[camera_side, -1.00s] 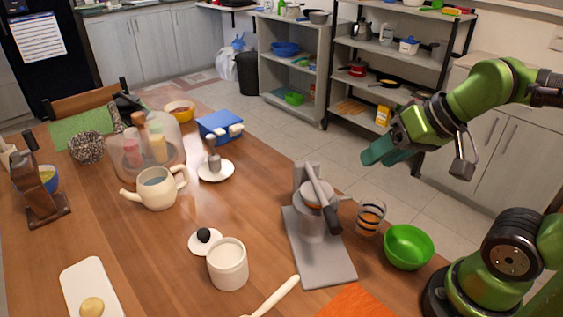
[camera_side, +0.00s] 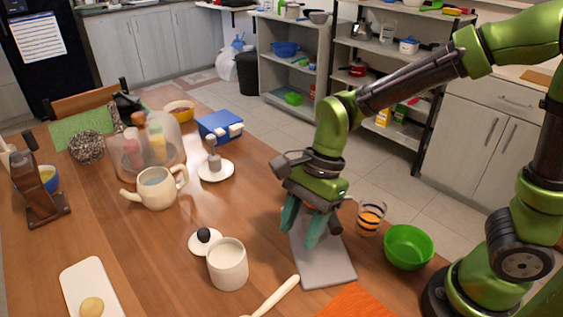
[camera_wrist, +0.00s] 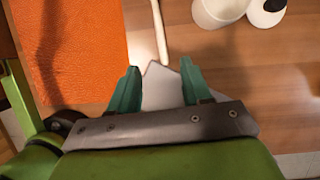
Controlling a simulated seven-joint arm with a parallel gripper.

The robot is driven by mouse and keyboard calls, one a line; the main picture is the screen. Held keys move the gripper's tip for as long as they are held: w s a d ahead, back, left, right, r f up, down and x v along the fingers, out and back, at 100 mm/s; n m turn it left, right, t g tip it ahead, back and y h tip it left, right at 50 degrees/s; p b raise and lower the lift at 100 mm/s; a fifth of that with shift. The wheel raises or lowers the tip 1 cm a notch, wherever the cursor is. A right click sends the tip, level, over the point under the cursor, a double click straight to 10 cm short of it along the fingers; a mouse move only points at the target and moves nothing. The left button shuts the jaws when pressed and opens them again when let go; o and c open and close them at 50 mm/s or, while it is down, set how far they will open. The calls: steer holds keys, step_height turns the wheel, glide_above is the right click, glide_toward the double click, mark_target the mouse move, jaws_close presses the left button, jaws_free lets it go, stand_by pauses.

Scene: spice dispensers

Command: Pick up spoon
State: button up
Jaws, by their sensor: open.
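The spoon (camera_side: 275,298) is a long pale cream utensil lying on the wooden table at the bottom edge of the side view, its lower end cut off. In the wrist view the pale handle (camera_wrist: 160,32) runs up from between my fingertips to the top edge. My gripper (camera_side: 303,232) points down over the grey base (camera_side: 328,268), up and to the right of the spoon. Its teal fingers (camera_wrist: 160,74) are apart, with no object held between them. Most of the upright device on the base is hidden behind my gripper.
A cream pot (camera_side: 228,265) stands left of the spoon, with its lid (camera_side: 204,241) behind it. An orange cloth (camera_side: 355,302) lies to the right. A glass (camera_side: 370,217) and a green bowl (camera_side: 408,247) stand farther right.

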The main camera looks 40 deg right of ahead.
mark_target(277, 294)
steer(key=x, duration=1.4)
steer(key=shift+a+f, duration=0.1)
steer(key=shift+f, duration=0.15)
steer(key=shift+c, duration=0.3)
jaws_close()
